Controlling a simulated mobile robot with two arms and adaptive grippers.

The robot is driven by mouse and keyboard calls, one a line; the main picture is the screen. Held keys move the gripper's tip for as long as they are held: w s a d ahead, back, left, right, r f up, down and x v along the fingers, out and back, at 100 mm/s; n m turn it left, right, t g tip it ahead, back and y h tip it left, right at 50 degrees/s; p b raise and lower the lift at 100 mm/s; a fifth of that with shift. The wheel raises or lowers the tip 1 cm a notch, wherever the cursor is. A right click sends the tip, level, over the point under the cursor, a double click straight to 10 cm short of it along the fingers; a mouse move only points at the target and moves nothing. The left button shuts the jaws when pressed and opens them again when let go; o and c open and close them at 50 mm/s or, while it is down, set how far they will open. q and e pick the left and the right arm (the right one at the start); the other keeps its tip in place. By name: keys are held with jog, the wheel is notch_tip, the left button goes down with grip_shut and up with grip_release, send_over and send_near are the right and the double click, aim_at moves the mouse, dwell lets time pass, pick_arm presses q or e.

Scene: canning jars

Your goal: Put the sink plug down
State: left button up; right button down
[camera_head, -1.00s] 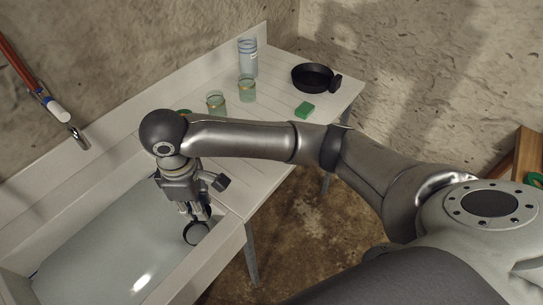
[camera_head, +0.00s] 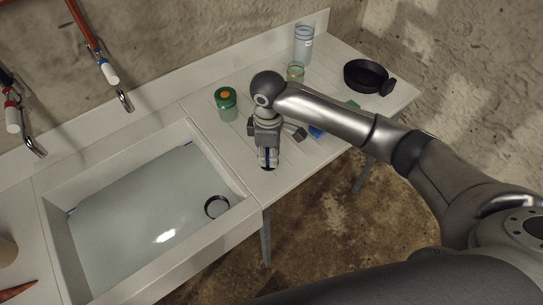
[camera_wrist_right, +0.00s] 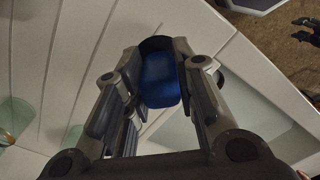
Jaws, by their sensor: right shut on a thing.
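The sink plug (camera_wrist_right: 160,80) appears as a blue piece with a dark end between my right fingers in the right wrist view. My right gripper (camera_head: 268,164) is shut on it, pointing down over the white grooved drainboard (camera_head: 300,158) just right of the basin. In the head view, the fingers mostly hide the plug, and I cannot tell whether it touches the board. The sink basin (camera_head: 120,215) has a dark round drain ring (camera_head: 216,206) near its right front corner.
A green-lidded jar (camera_head: 227,105) stands left of my right gripper. Behind are an open jar (camera_head: 295,73), a tall clear container (camera_head: 303,45) and a black pan (camera_head: 368,77). A small blue item (camera_head: 316,131) lies right of the gripper.

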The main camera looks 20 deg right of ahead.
jog(key=shift+w+d+f, duration=0.2)
jog(key=shift+w+f, duration=0.15)
jog(key=shift+f, duration=0.2)
jog(key=f, duration=0.3)
jog(key=shift+w+d+f+p, duration=0.15)
jog(key=shift+d+f+p, duration=0.1)
jog(key=shift+f+p, duration=0.1)
pick_arm(q)
jog(key=shift+w+d+r, duration=0.1)
jog(key=shift+d+r, duration=0.25)
jog(key=shift+r, duration=0.05)
jog(key=shift+a, duration=0.1)
pick_arm(e)
jog(key=shift+f, duration=0.1)
jog(key=shift+f, duration=0.15)
jog(key=c, duration=1.2)
grip_release()
pick_arm(q)
jog(key=shift+a, duration=0.1)
